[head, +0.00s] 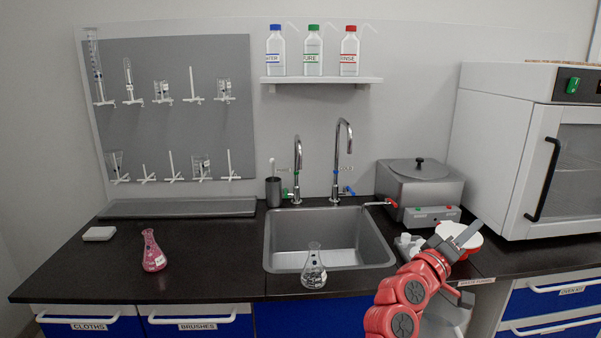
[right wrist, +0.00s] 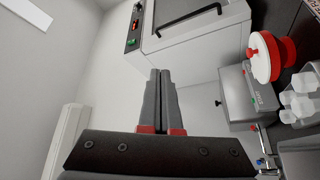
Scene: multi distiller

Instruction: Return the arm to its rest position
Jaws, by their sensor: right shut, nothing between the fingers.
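My right arm is red and comes in at the lower right of the head view. Its gripper (head: 464,236) is raised over the counter, right of the sink and in front of the grey distiller bath. In the right wrist view the two dark fingers of this gripper (right wrist: 160,75) lie together with nothing between them. In the head view the gripper partly covers a white and red round item (head: 466,241), which also shows in the right wrist view (right wrist: 265,57) right of the fingers, apart from them. My left gripper is not in view.
A pink flask (head: 153,252) stands on the left counter and a clear flask (head: 313,268) in front of the sink (head: 328,263). The grey bath (head: 419,187) and white oven (head: 530,150) stand at the right. A shelf (head: 320,80) holds bottles. The left counter is mostly clear.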

